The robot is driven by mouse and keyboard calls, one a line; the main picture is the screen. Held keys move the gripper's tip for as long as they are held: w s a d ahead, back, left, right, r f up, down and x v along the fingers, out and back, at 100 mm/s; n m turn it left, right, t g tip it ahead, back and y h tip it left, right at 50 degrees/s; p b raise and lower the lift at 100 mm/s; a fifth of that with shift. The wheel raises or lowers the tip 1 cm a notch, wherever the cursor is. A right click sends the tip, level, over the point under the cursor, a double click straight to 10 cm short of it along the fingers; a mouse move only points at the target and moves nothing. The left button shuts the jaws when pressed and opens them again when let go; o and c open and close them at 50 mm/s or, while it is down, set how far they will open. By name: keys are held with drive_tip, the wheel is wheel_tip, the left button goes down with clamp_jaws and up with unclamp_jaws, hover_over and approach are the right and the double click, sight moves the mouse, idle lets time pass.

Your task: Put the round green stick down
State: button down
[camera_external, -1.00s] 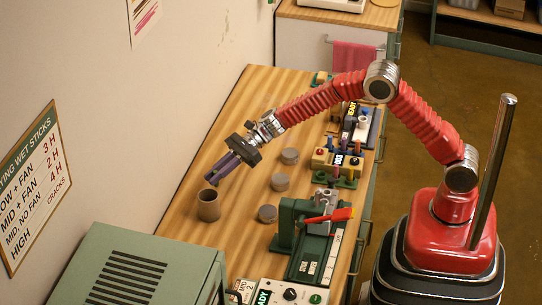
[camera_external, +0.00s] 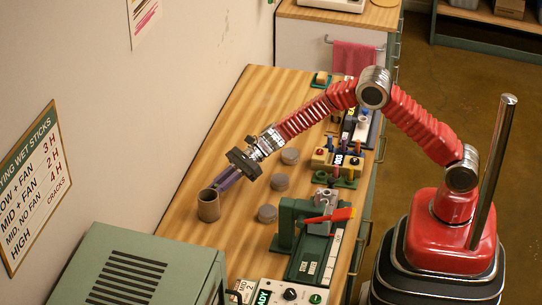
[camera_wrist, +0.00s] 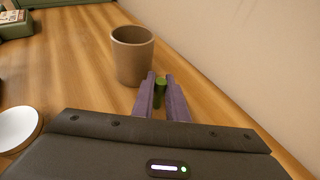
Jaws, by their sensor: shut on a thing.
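My gripper (camera_external: 226,178) is at the left of the wooden table, low and just beside and above the rim of a brown cup (camera_external: 208,208). In the wrist view its two purple fingers (camera_wrist: 161,92) are shut on the round green stick (camera_wrist: 160,90). Only the stick's end shows between the fingertips; the rest is hidden. The brown cup also shows in the wrist view (camera_wrist: 132,58), upright and just beyond the fingertips, a little to the left. I cannot tell whether the stick touches it.
Several round grey lids or discs (camera_external: 279,182) stand on the table (camera_external: 232,122) right of my gripper. A green press with a red handle (camera_external: 312,220) is nearer the front. A green box (camera_external: 140,260) stands at the front left. The wall is close on the left.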

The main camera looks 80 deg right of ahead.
drive_tip(key=c, duration=2)
unclamp_jaws()
drive_tip(key=v, duration=1.2)
drive_tip(key=shift+r, duration=0.15)
